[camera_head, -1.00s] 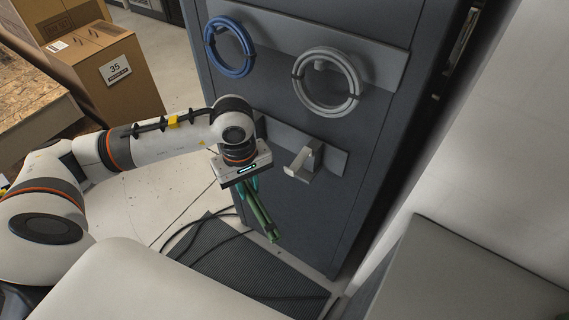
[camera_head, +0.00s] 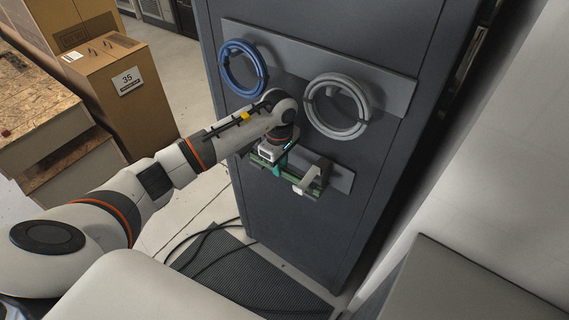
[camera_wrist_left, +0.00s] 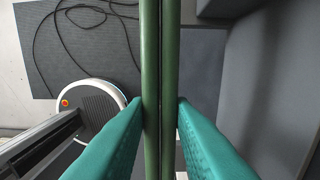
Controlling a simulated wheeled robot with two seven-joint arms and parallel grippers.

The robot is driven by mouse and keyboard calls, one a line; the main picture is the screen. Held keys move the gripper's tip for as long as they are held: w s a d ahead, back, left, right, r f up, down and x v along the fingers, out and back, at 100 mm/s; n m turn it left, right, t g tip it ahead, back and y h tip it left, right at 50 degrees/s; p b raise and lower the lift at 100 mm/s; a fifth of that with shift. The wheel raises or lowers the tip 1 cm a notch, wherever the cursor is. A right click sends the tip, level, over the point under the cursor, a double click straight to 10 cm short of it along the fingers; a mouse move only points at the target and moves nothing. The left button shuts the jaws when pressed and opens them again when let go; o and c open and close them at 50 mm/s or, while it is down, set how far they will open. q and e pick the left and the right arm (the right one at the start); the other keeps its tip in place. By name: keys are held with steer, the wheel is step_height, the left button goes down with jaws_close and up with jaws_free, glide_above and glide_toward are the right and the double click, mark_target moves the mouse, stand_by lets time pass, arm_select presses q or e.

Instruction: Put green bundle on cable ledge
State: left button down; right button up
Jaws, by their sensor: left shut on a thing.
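My left gripper (camera_head: 283,166) is at the cable ledge (camera_head: 342,180) on the dark cabinet front. Its teal fingers are shut on the green bundle (camera_head: 291,179), which lies roughly along the ledge, by the light upturned bracket. The arm and bracket partly hide the bundle, and I cannot tell whether it touches the ledge. In the left wrist view the green bundle (camera_wrist_left: 151,60) runs straight up the picture between the teal fingertips (camera_wrist_left: 158,108). My right gripper is not in view.
A blue coil (camera_head: 243,68) and a grey coil (camera_head: 337,105) hang above the ledge on the cabinet (camera_head: 290,225). Black cables lie on a dark floor mat (camera_head: 235,265). Cardboard boxes (camera_head: 125,95) stand at the left, and a grey surface (camera_head: 460,285) is at the lower right.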

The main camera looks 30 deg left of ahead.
mark_target(285, 167)
arm_select(q)
steer(key=w+f+p, duration=0.2)
steer(key=f, duration=0.1)
steer(key=shift+d, duration=0.15)
steer(key=shift+f, duration=0.25)
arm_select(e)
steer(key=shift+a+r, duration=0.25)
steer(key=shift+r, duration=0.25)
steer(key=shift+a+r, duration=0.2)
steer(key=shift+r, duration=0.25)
arm_select(q)
steer(key=shift+f+b, duration=0.25)
steer(key=shift+b, duration=0.15)
steer(key=c, duration=1.3)
jaws_free()
steer(key=shift+r, duration=0.1)
steer(key=shift+o, duration=0.2)
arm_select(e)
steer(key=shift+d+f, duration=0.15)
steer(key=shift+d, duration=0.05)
